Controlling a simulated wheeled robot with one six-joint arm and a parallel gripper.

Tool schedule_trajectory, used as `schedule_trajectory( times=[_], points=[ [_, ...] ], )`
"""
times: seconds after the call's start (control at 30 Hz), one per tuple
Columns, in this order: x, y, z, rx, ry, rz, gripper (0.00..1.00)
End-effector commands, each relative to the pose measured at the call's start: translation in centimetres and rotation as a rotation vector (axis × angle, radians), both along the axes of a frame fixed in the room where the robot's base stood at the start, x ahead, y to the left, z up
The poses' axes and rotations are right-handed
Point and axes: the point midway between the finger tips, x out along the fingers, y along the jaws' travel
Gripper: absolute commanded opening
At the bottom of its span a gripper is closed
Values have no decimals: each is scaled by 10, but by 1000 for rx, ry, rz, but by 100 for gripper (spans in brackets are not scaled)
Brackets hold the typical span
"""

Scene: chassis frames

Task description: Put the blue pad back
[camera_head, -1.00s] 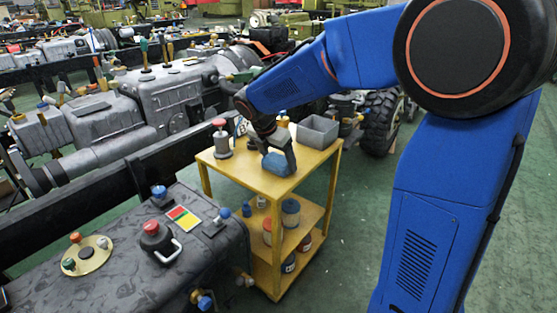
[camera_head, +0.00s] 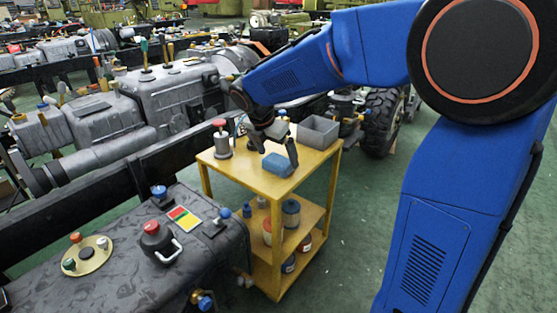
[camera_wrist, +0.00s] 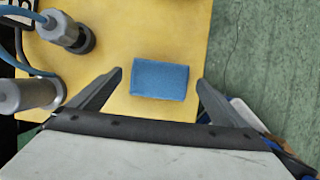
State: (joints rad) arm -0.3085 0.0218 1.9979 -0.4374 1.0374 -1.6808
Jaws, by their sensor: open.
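The blue pad (camera_head: 277,165) lies flat on the top of the yellow cart (camera_head: 235,177), near its front right edge. In the wrist view the blue pad (camera_wrist: 160,79) is a small rectangle between and ahead of the two fingers. My gripper (camera_head: 274,152) is just above the pad in the head view. In the wrist view my gripper (camera_wrist: 160,84) is open, with its fingers spread apart on either side of the pad. There is a gap between the pad and each finger.
A grey open bin (camera_head: 318,132) stands at the cart's back right. A red-topped metal canister (camera_head: 222,140) stands at its left. In the wrist view, metal cylinders (camera_wrist: 27,94) and a blue hose are at the left. Cans (camera_head: 290,212) sit on the lower shelf.

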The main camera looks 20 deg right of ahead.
Motion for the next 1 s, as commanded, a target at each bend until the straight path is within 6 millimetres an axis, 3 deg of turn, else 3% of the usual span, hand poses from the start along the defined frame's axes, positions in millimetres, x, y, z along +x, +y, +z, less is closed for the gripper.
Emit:
schedule_trajectory(
  times=[0.2, 0.4, 0.77, 0.87, 1.0],
  points=[
    [-10, 14, 41, 2, -3, 1, 96],
    [-16, 24, 68, 1, -1, 1, 96],
    [-22, 26, 83, 5, -4, -10, 96],
    [-33, 19, 84, 32, -24, -70, 96],
    [-66, -3, 85, 119, -88, -262, 96]
  ],
)
